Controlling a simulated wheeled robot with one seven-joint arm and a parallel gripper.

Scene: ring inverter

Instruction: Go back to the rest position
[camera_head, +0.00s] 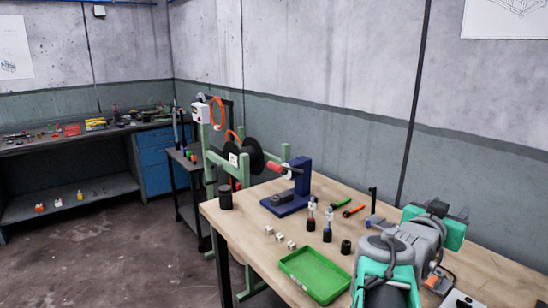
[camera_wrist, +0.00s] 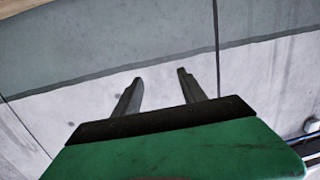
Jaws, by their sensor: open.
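My gripper (camera_wrist: 160,76) is open in the wrist view, with its two dark fingers apart and nothing between them. In the head view my grey and teal arm is folded over the right part of the wooden workbench (camera_head: 232,230). I cannot clearly make out the fingers there.
On the workbench are a green tray (camera_head: 315,275), small white cubes (camera_head: 280,237), a blue stand (camera_head: 290,198), a black cup (camera_head: 225,196) and several small tools. A green frame with a black reel (camera_head: 250,155) stands behind. Open floor lies left.

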